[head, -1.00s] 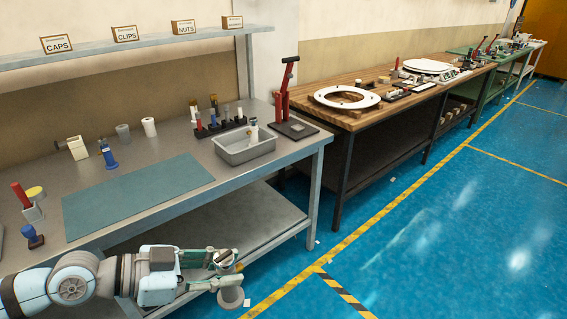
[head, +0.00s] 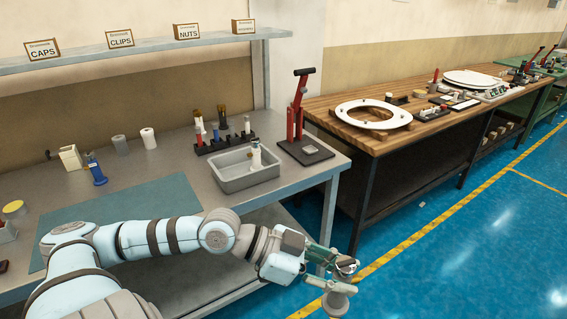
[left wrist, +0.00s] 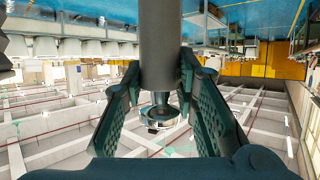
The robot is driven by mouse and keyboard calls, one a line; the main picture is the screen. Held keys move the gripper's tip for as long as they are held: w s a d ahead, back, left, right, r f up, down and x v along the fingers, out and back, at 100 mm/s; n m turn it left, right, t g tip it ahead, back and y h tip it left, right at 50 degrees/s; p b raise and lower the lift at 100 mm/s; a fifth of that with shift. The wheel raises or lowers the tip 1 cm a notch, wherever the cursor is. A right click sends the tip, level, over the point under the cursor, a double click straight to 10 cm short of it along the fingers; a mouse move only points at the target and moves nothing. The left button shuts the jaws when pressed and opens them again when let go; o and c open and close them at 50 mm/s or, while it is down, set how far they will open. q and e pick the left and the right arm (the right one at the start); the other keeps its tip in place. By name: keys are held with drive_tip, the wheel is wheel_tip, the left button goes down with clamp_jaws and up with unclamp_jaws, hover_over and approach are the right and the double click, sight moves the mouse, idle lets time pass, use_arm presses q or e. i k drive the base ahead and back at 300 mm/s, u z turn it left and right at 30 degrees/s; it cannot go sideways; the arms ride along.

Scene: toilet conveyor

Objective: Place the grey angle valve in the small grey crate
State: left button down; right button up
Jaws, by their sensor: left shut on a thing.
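The small grey crate (head: 233,186) stands on the grey workbench, left of the red press, with white upright pieces (head: 256,156) inside it. My left gripper (head: 338,272) is shut on the grey angle valve (head: 338,300), held out beyond the bench's front edge, over the blue floor, to the right of and nearer than the crate. In the left wrist view the valve shows as a thick grey cylinder (left wrist: 160,45) with a shiny metal end (left wrist: 160,117) between the fingers (left wrist: 165,105). Its full shape is partly hidden by the fingers. My right gripper is not in view.
A red press (head: 301,120) stands just right of the crate, and a dark rack with several tools (head: 225,143) behind it. A teal mat (head: 120,205) lies on the left of the bench. A wooden table (head: 350,95) with a white toilet seat (head: 372,114) stands further right.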

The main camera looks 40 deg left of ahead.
sight(233, 176)
drive_tip(key=u, duration=0.15)
drive_tip(key=i, duration=0.85)
drive_tip(key=u, duration=0.45)
